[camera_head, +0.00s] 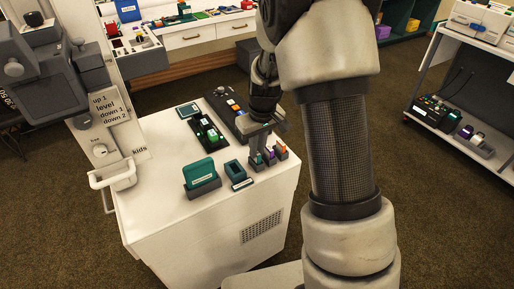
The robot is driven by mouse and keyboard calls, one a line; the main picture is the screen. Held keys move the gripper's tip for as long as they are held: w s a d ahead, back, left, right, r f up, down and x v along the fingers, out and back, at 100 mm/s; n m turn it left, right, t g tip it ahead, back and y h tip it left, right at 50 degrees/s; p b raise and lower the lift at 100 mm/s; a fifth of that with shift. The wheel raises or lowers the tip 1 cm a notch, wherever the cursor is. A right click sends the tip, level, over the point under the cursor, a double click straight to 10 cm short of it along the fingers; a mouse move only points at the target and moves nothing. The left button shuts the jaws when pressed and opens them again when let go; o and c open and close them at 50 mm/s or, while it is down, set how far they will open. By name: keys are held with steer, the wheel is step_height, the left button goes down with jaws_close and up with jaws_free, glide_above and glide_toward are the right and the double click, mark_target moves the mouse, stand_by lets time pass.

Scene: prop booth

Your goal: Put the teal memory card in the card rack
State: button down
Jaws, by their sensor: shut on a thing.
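My gripper (260,152) points down over the front right of the white cabinet top. It is shut on the small teal memory card (258,159), which shows just below the fingertips. The card rack (270,163) is a low grey holder directly under and beside the fingers. A purple card (270,153) and an orange card (281,147) stand upright in it, to the right of the teal one. The teal card is at the rack's left end. Whether it is fully seated in a slot is too small to tell.
A larger teal block (198,172) stands in a grey holder at the front left. A small dark teal open box (234,169) stands between it and the rack. A dark device with green parts (209,131) and a long grey panel (227,112) lie behind.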

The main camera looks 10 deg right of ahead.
steer(key=shift+f, duration=0.2)
steer(key=c, duration=1.7)
jaws_free()
steer(key=shift+r, duration=0.1)
steer(key=shift+r+p, duration=2.4)
steer(key=shift+r, duration=1.05)
